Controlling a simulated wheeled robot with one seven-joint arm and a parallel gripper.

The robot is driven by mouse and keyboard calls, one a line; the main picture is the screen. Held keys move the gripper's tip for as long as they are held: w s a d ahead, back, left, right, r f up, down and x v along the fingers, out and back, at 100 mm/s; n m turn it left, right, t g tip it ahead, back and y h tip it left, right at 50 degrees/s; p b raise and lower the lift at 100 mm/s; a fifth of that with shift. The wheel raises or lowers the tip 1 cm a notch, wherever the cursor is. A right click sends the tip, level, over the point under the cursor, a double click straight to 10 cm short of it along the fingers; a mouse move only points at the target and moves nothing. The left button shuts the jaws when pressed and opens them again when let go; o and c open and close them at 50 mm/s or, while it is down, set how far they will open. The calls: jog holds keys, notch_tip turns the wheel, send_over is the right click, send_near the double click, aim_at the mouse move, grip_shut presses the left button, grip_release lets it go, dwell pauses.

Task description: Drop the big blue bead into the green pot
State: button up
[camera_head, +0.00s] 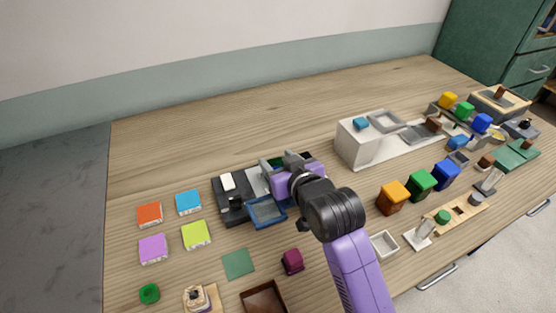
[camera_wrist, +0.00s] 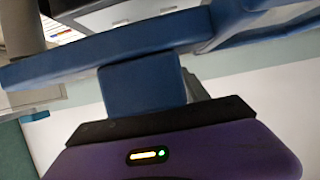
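I cannot pick out the big blue bead with certainty. A blue block (camera_head: 446,175) stands on the right side of the table, beside a green block (camera_head: 422,184). A small round green thing (camera_head: 150,293) with a darker middle stands at the front left and may be the green pot. My gripper (camera_head: 290,168) is over the dark device near the table's middle; its fingertips are hidden in the head view. In the wrist view a blue bar with a blue block (camera_wrist: 140,85) fills the space before my purple palm. Whether it is held cannot be told.
A dark device (camera_head: 232,208) with a blue tray (camera_head: 266,212) lies under my gripper. A white box (camera_head: 360,148) stands behind right. Coloured squares, including an orange one (camera_head: 150,215), lie at the left. The back left of the table (camera_head: 200,140) is clear.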

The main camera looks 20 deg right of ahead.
dwell(0.3)
jog(key=s+r+t, duration=0.4)
jog(key=s+r, duration=0.4)
jog(key=s, duration=0.1)
jog(key=s+f+g, duration=0.1)
jog(key=s+f, duration=0.2)
jog(key=s, duration=0.8)
jog(key=s+f+g, duration=0.1)
jog(key=s+f, duration=0.3)
jog(key=s, duration=0.7)
jog(key=s+f, duration=0.3)
jog(key=s, duration=0.8)
jog(key=shift+s+f+g, duration=0.15)
jog(key=shift+f+g, duration=0.2)
jog(key=shift+g, duration=0.05)
